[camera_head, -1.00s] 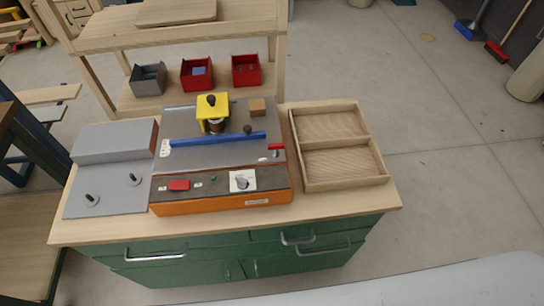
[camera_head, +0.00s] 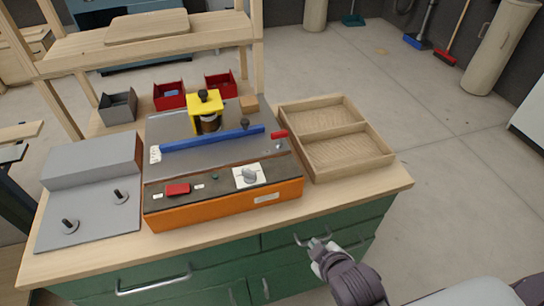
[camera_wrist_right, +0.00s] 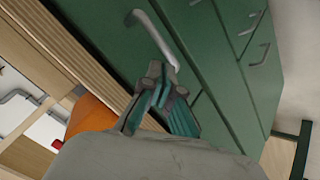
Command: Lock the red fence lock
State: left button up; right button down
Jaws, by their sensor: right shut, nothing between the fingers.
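The red fence lock (camera_head: 279,134) is a small red lever at the right end of the blue fence (camera_head: 212,139), on the grey top of the orange-fronted machine (camera_head: 225,203). My right gripper (camera_head: 314,243) is shut and empty, low in front of the green cabinet, well below and to the right of the lock. In the right wrist view the shut fingers (camera_wrist_right: 154,76) appear close to a metal drawer handle (camera_wrist_right: 154,36); I cannot tell whether they touch. A small red patch (camera_wrist_right: 57,144) shows there, too partial to identify. My left gripper is out of view.
A two-part wooden tray (camera_head: 335,138) stands right of the machine. A grey block with pegged plate (camera_head: 90,195) stands left. The yellow guard (camera_head: 205,104) rises behind the fence. The countertop edge (camera_head: 345,201) lies between my right gripper and the machine.

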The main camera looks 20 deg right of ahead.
jog(key=w+r+n+t, duration=0.1)
jog(key=r, duration=0.2)
jog(key=w+a+r+n+t, duration=0.1)
jog(key=w+r+n+t, duration=0.2)
jog(key=r+n+t, duration=0.1)
jog(key=r, duration=0.1)
jog(key=shift+w+a+r, duration=0.15)
jog(key=shift+a+r, duration=0.15)
jog(key=shift+r, duration=0.05)
notch_tip(320, 180, up, 8)
jog(key=a+n+t+y, duration=0.1)
jog(key=a+n+t, duration=0.1)
jog(key=n+t, duration=0.2)
jog(key=shift+w+r+n+b, duration=0.15)
jog(key=shift+w+n+b, duration=0.25)
jog(key=shift+n, duration=0.5)
jog(key=shift+w+a, duration=0.1)
jog(key=p, duration=0.2)
send_near(275, 138)
jog(key=w, duration=0.7)
jog(key=shift+w, duration=0.2)
